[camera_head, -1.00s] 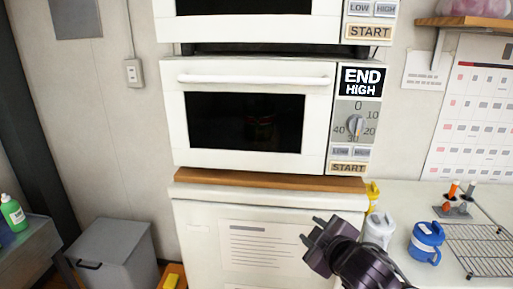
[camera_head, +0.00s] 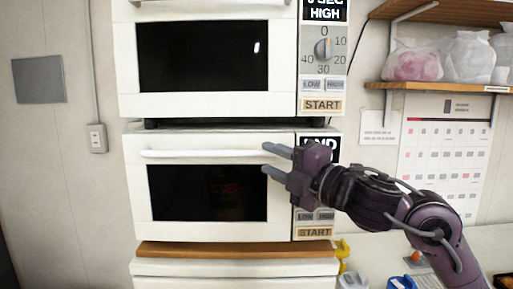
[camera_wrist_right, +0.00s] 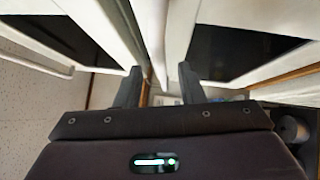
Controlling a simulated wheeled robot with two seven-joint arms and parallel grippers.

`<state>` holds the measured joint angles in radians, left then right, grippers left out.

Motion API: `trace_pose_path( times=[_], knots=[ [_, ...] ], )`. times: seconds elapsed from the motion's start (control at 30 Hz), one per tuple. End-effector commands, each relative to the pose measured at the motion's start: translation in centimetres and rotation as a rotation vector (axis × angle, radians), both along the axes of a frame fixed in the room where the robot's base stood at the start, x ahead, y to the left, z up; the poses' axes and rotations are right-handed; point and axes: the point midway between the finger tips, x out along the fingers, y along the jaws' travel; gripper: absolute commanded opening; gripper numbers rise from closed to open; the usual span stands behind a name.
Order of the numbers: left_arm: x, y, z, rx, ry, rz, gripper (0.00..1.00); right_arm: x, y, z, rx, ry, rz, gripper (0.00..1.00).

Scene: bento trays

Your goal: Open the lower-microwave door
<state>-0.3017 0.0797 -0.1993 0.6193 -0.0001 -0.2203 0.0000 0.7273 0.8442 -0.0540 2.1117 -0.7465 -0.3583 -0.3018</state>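The lower microwave (camera_head: 210,229) is white with a dark window, and its door looks shut. Its white horizontal handle (camera_head: 200,153) runs along the top of the door. My right gripper (camera_head: 266,159) is in front of the door at the right end of the handle, its two fingers apart and pointing left. In the right wrist view the fingers (camera_wrist_right: 160,86) are also apart, with a pale bar, probably the handle, running between them farther off. Contact cannot be told. The gripper and wrist hide part of the control panel. My left gripper is out of view.
The upper microwave (camera_head: 210,106) stands directly above, with a narrow gap between. A wooden board (camera_head: 235,249) lies under the lower microwave. At right are a wooden shelf (camera_head: 440,87) with bags, a wall calendar (camera_head: 450,150) and a counter with bottles. The space left of the microwaves is clear.

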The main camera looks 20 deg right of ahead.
Motion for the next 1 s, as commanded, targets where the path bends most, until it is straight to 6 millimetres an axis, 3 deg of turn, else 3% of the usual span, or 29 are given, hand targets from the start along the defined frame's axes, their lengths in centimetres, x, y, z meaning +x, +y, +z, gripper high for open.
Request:
trace_pose_path(
  times=[0.03, 0.3, 0.63, 0.9, 1.0],
  knots=[
    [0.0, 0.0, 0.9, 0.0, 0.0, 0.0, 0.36, 0.8, 0.4, 0.7, 0.007, 0.001, 0.003, 0.35],
    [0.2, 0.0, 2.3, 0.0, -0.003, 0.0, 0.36, 3.8, 2.1, 0.9, 0.005, 0.001, 0.001, 0.35],
    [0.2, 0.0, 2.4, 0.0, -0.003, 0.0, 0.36, 4.2, 2.4, 0.7, 0.003, 0.0, -0.002, 0.35],
    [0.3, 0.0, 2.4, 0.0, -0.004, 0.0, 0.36, 4.2, 2.4, 0.7, 0.002, 0.001, -0.002, 0.02],
    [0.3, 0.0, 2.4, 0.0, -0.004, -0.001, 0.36, 4.2, 2.4, 0.7, 0.002, 0.001, -0.002, 0.0]
  ],
)
